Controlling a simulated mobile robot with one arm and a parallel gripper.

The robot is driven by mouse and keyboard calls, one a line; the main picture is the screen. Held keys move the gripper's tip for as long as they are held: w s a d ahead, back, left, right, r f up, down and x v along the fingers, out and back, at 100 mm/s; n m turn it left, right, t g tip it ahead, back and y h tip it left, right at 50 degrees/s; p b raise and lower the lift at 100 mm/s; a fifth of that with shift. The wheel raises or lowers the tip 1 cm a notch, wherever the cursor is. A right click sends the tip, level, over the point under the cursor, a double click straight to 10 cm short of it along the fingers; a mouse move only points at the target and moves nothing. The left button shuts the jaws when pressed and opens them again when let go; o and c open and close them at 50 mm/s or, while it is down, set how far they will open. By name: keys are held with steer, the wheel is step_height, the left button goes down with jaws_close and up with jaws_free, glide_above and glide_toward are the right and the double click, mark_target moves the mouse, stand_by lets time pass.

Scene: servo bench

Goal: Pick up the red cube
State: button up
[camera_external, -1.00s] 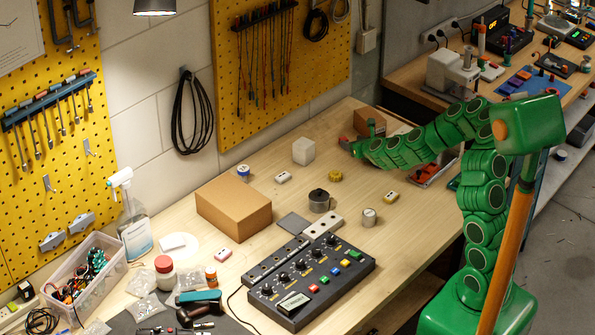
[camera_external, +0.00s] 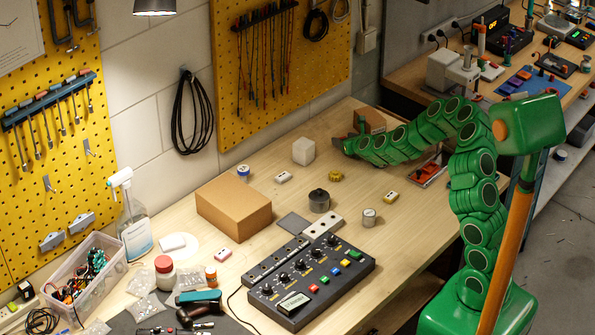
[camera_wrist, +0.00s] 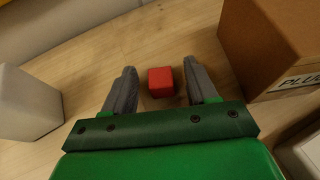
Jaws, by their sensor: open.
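The red cube (camera_wrist: 160,82) lies on the wooden bench in the wrist view. My gripper (camera_wrist: 159,74) is open, with one grey finger on each side of the cube. The cube sits between the fingers near their tips, with a visible gap on both sides. In the external view my gripper (camera_external: 350,138) is low over the far part of the bench, in front of a small cardboard box. The cube cannot be made out there.
The cardboard box (camera_wrist: 275,45) stands close on the right in the wrist view. A white block (camera_wrist: 27,103) stands on the left; it also shows in the external view (camera_external: 303,151). A red tray (camera_external: 428,174) lies beside my arm. The wall is close behind.

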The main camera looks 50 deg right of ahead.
steer(key=shift+c, duration=0.3)
jaws_close()
steer(key=shift+r, duration=0.2)
